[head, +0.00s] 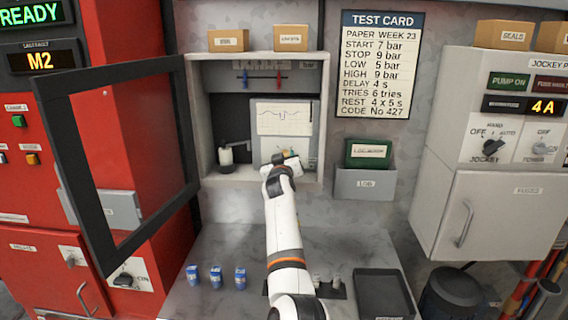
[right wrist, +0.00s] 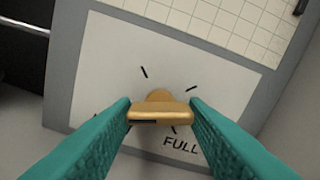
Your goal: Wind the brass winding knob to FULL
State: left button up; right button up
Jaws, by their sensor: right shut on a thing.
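The brass winding knob (right wrist: 160,112) shows in the right wrist view on a pale plate (right wrist: 105,70) with short black tick marks and the word FULL (right wrist: 180,145) at its lower right. My right gripper (right wrist: 160,115) is shut on the knob, one green finger at each end of its bar. The bar lies nearly level in that view. In the head view my right gripper (head: 285,160) reaches into the open recorder cabinet (head: 313,120), at the lower part of the instrument with the chart (head: 284,117). My wrist hides the knob there. My left gripper is not in view.
The cabinet's black-framed door (head: 72,180) stands open to the left. A small white cup-like item (head: 226,157) stands inside, left of the instrument. Small blue bottles (head: 216,277) and a black tray (head: 383,292) are on the grey counter (head: 235,245) below.

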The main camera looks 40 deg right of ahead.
jog(key=m+b, duration=0.1)
jog(key=b, duration=0.1)
jog(key=m+b, duration=0.4)
jog(key=shift+f, duration=0.25)
jog(key=m+b, duration=0.2)
jog(key=m, duration=0.1)
jog(key=shift+r, duration=0.1)
jog(key=m, duration=0.2)
jog(key=shift+r+m+b, duration=0.1)
jog(key=shift+m+b, duration=0.2)
jog(key=shift+m, duration=0.1)
jog(key=m, duration=0.2)
jog(key=shift+r+m, duration=0.15)
jog(key=shift+m, duration=0.15)
jog(key=m+p, duration=0.2)
jog(key=shift+m, duration=0.4)
jog(key=m+p, duration=0.2)
jog(key=m, duration=0.2)
jog(key=shift+p, duration=0.4)
jog(key=shift+m+p, duration=1)
jog(key=shift+m, duration=1.2)
